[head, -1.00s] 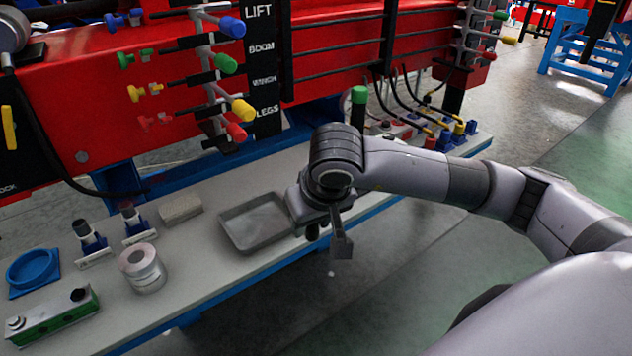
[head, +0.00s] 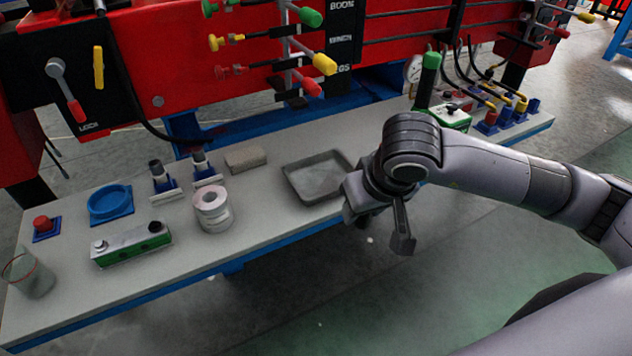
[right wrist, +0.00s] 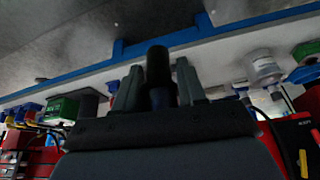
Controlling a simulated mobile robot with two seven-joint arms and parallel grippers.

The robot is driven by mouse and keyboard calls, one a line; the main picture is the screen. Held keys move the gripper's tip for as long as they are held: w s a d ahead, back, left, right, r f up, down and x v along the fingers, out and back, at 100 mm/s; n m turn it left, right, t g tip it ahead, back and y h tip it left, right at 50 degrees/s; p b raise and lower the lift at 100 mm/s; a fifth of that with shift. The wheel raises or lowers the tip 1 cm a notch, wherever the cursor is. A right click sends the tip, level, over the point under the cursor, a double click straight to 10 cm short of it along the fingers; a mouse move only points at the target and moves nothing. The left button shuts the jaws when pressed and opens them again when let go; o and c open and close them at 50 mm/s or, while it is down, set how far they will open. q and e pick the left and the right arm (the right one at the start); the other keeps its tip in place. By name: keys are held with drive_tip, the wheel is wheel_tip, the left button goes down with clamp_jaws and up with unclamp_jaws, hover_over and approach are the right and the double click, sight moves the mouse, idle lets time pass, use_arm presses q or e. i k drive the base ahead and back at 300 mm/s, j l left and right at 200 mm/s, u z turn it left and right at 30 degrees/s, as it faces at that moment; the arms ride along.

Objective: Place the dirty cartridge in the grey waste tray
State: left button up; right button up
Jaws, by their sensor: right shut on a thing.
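The grey waste tray (head: 293,184) lies on the bench in the head view, and its inside looks empty. My right gripper (head: 358,212) is just to the right of the tray, by the bench's front edge; its wrist hides the tray's right end. In the right wrist view my right gripper (right wrist: 158,90) is shut on a dark cylinder (right wrist: 159,64), which looks like the dirty cartridge. Its dirt cannot be made out. Two similar dark-topped cartridges stand in blue-and-white holders (head: 165,187) left of the tray. My left gripper is not in view.
A green-handled tool (head: 428,80) stands to the right. The red crane panel (head: 200,90) rises behind.

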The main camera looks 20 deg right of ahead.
sight(321, 180)
drive_tip(key=j+z, duration=0.45)
drive_tip(key=j, duration=0.85)
drive_tip(key=i+j, duration=0.1)
drive_tip(key=i, duration=0.35)
